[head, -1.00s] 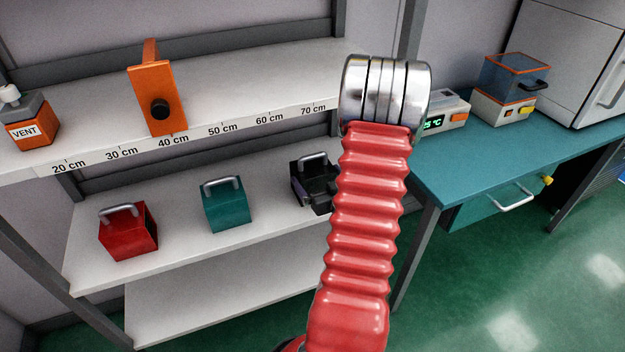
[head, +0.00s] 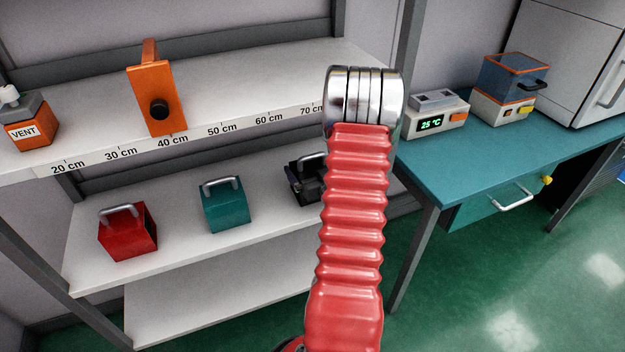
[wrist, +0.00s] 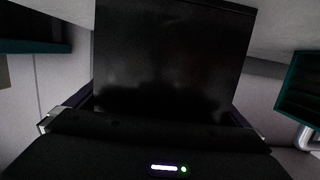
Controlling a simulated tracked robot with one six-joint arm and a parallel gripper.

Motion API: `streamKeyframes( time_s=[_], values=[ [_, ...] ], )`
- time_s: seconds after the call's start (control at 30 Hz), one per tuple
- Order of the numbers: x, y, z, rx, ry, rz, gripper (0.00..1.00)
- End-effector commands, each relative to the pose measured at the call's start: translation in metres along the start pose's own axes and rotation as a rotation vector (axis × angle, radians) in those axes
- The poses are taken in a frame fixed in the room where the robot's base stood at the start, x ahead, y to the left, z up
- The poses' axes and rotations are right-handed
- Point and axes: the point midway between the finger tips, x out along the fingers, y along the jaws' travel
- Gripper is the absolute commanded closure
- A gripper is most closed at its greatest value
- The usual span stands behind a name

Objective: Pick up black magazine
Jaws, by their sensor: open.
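The black magazine (head: 299,184) stands at the right of the lower shelf, its grey handle on top. My arm hides its right part in the head view. In the wrist view the black magazine (wrist: 172,55) fills the upper middle as a large dark face, close ahead. My gripper (wrist: 158,108) is open, with one finger near each side edge of that face. I cannot tell whether the fingers touch it or how far they reach along its sides. In the head view my gripper is mostly hidden behind my red arm.
A teal magazine (head: 225,207) and a red magazine (head: 128,233) stand further left on the lower shelf (head: 180,265). The teal one also shows at the wrist view's right edge (wrist: 301,88). The ruler-marked upper shelf (head: 250,85) lies above. A teal bench (head: 490,150) is at right.

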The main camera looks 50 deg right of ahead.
Motion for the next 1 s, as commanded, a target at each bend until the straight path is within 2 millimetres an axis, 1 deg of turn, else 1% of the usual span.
streamKeyframes(
  time_s=[0.03,0.17,0.7,1.0],
  values=[
    [0.0065,-0.0006,-0.0005,-0.001,0.002,-0.002,0.00],
    [0.0144,0.0001,-0.0002,0.000,0.001,0.001,0.00],
    [0.0148,-0.0012,-0.0005,0.000,0.001,-0.001,0.01],
    [0.0147,-0.0012,-0.0004,0.000,0.001,-0.001,0.22]
  ],
)
